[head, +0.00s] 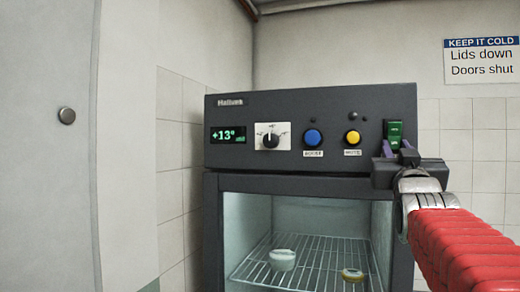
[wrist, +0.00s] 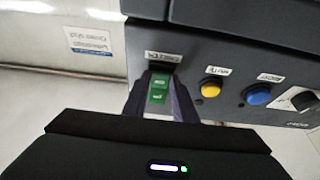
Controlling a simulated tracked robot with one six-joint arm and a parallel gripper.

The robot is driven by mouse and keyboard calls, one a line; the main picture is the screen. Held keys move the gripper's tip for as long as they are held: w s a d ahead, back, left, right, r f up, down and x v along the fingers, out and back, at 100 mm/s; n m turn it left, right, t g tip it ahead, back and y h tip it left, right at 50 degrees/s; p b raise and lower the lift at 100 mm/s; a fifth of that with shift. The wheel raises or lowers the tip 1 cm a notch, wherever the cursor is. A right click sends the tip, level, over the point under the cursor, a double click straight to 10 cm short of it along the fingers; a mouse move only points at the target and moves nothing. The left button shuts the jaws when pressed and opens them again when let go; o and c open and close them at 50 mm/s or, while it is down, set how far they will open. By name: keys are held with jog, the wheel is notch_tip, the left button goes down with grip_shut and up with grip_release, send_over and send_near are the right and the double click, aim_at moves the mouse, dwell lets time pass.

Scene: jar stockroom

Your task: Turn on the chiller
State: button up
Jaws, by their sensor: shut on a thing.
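The chiller (head: 300,108) is a dark grey cabinet with a lit green display (head: 228,135) reading +13°. Its panel carries a black knob (head: 271,141), a blue button (head: 312,138) marked BOOST and a yellow button (head: 352,138) marked MUTE. The fingers and gripper body hide the switch's lower part in the head view.
Behind the chiller's glass front, a wire shelf (head: 318,256) holds a white-lidded jar (head: 283,260) and a yellow-rimmed one (head: 352,275). A pale door or cupboard with a round knob (head: 66,116) stands at left. A wall sign (head: 481,61) hangs at right.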

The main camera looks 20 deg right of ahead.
dwell(0.3)
jog(key=o, duration=1)
jog(key=shift+o, duration=0.2)
jog(key=shift+s, duration=0.1)
jog(key=v, duration=1.4)
jog(key=shift+f, duration=0.2)
